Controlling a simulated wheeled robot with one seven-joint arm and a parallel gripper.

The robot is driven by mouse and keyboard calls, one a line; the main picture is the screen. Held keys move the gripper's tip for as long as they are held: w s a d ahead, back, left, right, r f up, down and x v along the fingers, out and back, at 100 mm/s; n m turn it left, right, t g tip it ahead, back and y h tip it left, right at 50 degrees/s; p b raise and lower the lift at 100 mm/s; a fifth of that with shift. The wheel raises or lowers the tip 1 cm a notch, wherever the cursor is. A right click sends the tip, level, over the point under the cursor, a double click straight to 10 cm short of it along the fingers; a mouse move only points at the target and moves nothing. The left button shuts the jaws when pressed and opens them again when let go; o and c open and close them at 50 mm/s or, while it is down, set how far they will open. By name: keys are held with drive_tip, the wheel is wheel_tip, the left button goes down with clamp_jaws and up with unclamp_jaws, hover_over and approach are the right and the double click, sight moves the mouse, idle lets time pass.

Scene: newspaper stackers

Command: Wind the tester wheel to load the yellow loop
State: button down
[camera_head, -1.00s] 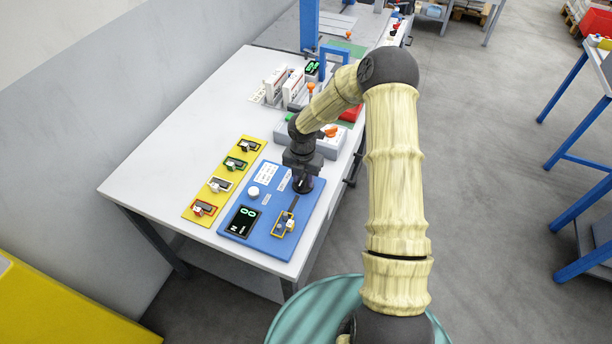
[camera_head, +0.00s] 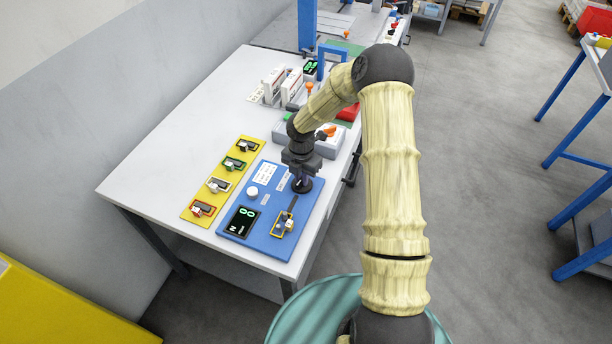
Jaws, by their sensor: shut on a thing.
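The blue tester board (camera_head: 232,227) lies on the near end of the grey table. Its dark round wheel (camera_head: 308,188) sits at the board's right side, partly hidden under my gripper (camera_head: 300,180). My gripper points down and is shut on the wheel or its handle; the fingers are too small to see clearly. The yellow loop (camera_head: 279,233) lies around a small slide at the board's lower right. A black display (camera_head: 241,222) shows green digits that look like 00. A white round knob (camera_head: 253,191) is left of the wheel.
A yellow strip (camera_head: 190,216) with several small coloured clip pieces lies left of the board. A grey box (camera_head: 331,148) with an orange part, white upright boxes (camera_head: 273,85) and a blue frame stand farther back. The table's left part is bare.

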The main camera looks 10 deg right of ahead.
drive_tip(key=m, duration=0.4)
drive_tip(key=m+b, duration=0.1)
drive_tip(key=m, duration=0.4)
drive_tip(key=shift+f+m, duration=0.1)
drive_tip(key=shift+m, duration=0.3)
drive_tip(key=m+b, duration=0.1)
drive_tip(key=m, duration=0.4)
drive_tip(key=shift+b, duration=0.35)
drive_tip(key=m+b, duration=0.1)
drive_tip(key=m, duration=0.4)
drive_tip(key=shift+s, duration=0.1)
drive_tip(key=m, duration=0.9)
drive_tip(key=shift+b, duration=0.35)
drive_tip(key=m, duration=0.4)
drive_tip(key=shift+m, duration=0.3)
drive_tip(key=m+p, duration=0.1)
drive_tip(key=m, duration=0.3)
drive_tip(key=shift+m, duration=0.4)
